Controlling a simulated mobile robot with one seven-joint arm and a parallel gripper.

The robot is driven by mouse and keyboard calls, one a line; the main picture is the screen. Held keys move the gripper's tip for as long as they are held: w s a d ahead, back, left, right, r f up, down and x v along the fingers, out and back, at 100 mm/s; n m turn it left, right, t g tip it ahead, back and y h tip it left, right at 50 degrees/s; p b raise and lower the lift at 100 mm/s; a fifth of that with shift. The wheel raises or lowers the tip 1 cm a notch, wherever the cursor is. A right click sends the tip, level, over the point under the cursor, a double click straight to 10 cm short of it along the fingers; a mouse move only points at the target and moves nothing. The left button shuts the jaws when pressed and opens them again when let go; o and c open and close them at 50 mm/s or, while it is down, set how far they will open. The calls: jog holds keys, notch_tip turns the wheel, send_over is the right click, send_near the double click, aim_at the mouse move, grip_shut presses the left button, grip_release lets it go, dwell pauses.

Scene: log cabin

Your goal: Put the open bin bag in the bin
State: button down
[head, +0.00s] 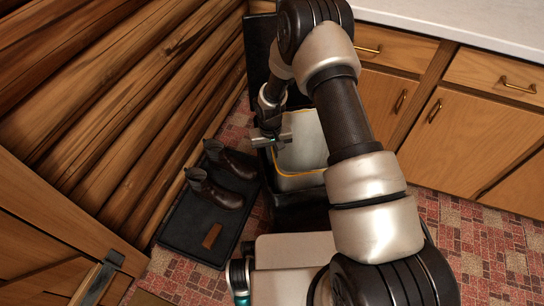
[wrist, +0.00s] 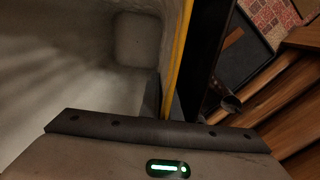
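The open bin bag (head: 302,150) is whitish with a yellow rim. In the head view it stands upright at the black bin (head: 300,212), whose dark raised lid (head: 258,55) is behind. How deep the bag sits in the bin is hidden by my arm. My gripper (head: 275,143) is at the bag's left rim. In the wrist view the bag's pale inside (wrist: 60,65) fills the left. Its yellow rim runs down between my gripper's fingers (wrist: 165,100), which look closed on it. The black bin edge (wrist: 208,60) is just outside the rim.
Brown boots (head: 215,180) and a brown brush-like block (head: 211,236) are on a black tray (head: 180,245) left of the bin. A log wall (head: 110,100) is on the left. Wooden cabinets (head: 470,130) under a white counter (head: 470,25) are on the right. Red patterned floor (head: 470,235) lies free at the lower right.

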jog(key=c, duration=1.9)
grip_release()
jog(key=r+p, duration=0.1)
jog(key=r, duration=0.4)
jog(key=r+p, duration=0.2)
jog(key=r, duration=0.4)
jog(key=r+p, duration=0.1)
jog(key=r, duration=0.5)
jog(key=shift+a+r+p, duration=0.25)
jog(key=shift+a+p, duration=0.05)
